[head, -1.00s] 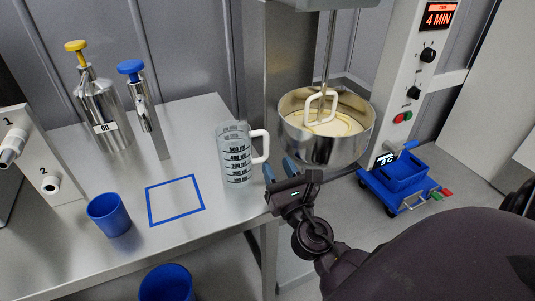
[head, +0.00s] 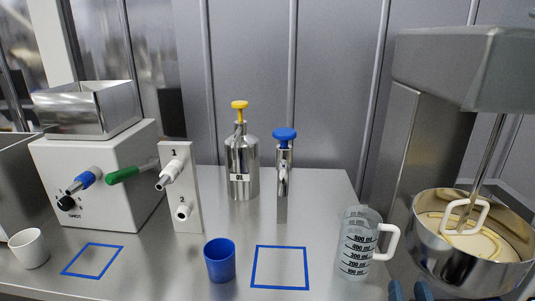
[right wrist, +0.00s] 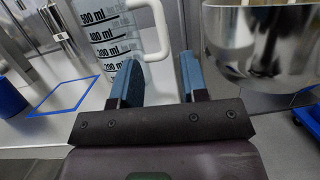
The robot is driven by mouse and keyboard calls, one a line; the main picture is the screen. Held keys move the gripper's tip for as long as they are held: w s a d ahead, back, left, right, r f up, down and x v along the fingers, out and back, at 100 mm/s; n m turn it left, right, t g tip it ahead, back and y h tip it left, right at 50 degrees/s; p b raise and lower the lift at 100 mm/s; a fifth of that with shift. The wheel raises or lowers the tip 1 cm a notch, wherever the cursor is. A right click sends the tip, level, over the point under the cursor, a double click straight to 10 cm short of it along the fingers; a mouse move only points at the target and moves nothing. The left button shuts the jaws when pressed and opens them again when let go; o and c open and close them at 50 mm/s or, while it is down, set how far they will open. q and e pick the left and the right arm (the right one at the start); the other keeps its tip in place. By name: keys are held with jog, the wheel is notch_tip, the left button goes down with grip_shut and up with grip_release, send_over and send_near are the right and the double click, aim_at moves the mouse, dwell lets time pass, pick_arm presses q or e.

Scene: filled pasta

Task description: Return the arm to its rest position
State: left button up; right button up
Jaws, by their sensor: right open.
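My right gripper (right wrist: 160,82) is open and empty in the right wrist view, its two blue fingers apart. In the head view only its blue fingertips (head: 409,291) show at the bottom edge, between the measuring jug and the mixer bowl. The clear measuring jug (head: 357,250) with a white handle stands upright on the steel table; it also shows in the right wrist view (right wrist: 108,35), beyond the left finger. The steel mixer bowl (head: 450,262) holds a pale mixture under a white-framed hook. My left gripper is not in view.
A blue cup (head: 219,262) stands beside a blue square outline (head: 280,248). A white machine (head: 100,180) and a white cup (head: 30,250) are at left. The table's middle is fairly clear.

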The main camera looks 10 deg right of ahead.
jog(key=s+d+f+m+g+h, duration=0.15)
jog(key=s+f+m+g, duration=0.3)
jog(key=m, duration=0.65)
jog(key=s+d+f+m+g+h, duration=0.1)
jog(key=s+d+f+m+g, duration=0.4)
jog(key=m, duration=0.6)
jog(key=s+a+f+m+g+y, duration=0.8)
jog(key=s+a+m, duration=0.2)
jog(key=w+f+t, duration=0.6)
jog(key=w+t, duration=0.2)
jog(key=shift+w+a+f+n+p, duration=0.2)
jog(key=shift+a+f+n+p, duration=0.15)
jog(key=shift+n+p, duration=0.1)
jog(key=shift+s+d, duration=0.1)
jog(key=shift+d, duration=0.05)
